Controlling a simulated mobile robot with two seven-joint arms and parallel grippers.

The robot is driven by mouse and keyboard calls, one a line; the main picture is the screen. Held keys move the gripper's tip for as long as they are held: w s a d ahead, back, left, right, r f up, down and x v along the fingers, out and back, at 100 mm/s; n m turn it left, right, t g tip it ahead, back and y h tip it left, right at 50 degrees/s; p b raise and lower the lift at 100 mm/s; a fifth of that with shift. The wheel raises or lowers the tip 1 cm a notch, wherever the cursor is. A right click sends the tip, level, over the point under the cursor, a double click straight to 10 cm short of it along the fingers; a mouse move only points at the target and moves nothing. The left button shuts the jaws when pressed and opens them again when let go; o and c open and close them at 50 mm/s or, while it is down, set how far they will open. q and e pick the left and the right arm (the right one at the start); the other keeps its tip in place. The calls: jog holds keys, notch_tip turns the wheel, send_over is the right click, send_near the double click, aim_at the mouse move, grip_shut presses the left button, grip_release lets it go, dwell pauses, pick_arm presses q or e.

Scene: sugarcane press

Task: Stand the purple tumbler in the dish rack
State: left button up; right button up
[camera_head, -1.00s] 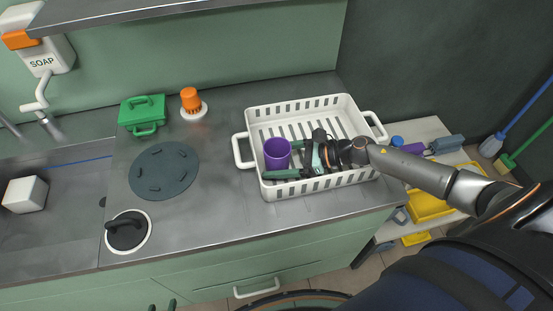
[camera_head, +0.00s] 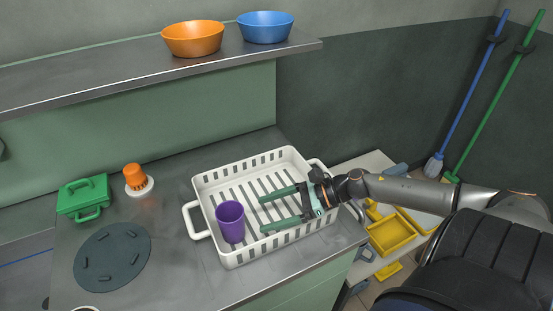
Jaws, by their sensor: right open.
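The purple tumbler (camera_head: 230,222) stands upright inside the white dish rack (camera_head: 213,259), near the rack's left front part. The rack sits on the steel counter and has slots and a handle at each end. My right gripper (camera_head: 262,214) reaches into the rack from the right. Its two green fingers are spread apart and empty, with their tips to the right of the tumbler and a gap between. My left gripper is not in view.
A round dark mat (camera_head: 112,258), a green box (camera_head: 83,197) and an orange-topped item (camera_head: 136,178) are on the counter left of the rack. A shelf above holds an orange bowl (camera_head: 192,39) and a blue bowl (camera_head: 265,27). A side table (camera_head: 371,166) stands to the right.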

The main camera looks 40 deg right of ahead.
jog(key=shift+v, duration=0.8)
